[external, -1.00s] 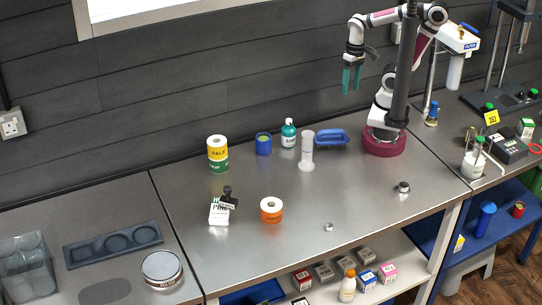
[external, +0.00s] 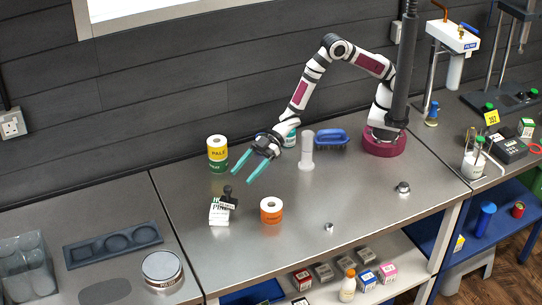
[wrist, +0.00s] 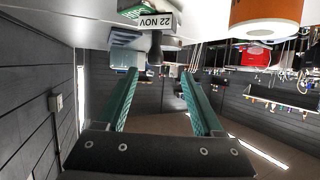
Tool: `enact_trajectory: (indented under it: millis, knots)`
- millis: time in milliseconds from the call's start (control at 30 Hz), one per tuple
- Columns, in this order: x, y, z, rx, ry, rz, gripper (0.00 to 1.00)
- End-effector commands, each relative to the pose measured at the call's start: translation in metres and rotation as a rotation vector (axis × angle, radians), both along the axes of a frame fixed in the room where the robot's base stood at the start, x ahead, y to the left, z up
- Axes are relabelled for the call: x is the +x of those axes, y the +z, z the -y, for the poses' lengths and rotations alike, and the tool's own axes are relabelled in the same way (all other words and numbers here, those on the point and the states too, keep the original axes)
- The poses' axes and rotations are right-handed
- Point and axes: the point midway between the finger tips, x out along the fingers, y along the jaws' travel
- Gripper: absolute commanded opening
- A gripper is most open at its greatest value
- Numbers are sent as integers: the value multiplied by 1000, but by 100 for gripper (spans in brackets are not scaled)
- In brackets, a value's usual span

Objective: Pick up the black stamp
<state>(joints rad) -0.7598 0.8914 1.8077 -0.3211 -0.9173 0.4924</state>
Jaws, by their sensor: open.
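The black stamp (external: 228,196) stands upright with its knob handle up, at or on the edge of a white box (external: 219,216); I cannot tell which. In the wrist view the stamp's "22 NOV" label (wrist: 154,22) shows near the top, with its dark handle between the finger lines. My gripper (external: 241,180) is open and empty. Its two teal fingers reach toward the stamp from behind it, tips a little above and apart from it. The fingers also frame the wrist view from both sides.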

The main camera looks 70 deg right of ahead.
Motion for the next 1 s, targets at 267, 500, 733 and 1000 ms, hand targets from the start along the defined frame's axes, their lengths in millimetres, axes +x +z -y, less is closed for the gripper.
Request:
enact_trajectory:
  millis: [267, 500, 733, 1000]
  knots:
    - [18, -16, -33, 0, -1, 0, 68]
    - [35, -30, -63, -1, -2, 0, 68]
    - [35, -30, -64, -1, -2, 0, 63]
    - [35, -30, -64, -1, -2, 0, 14]
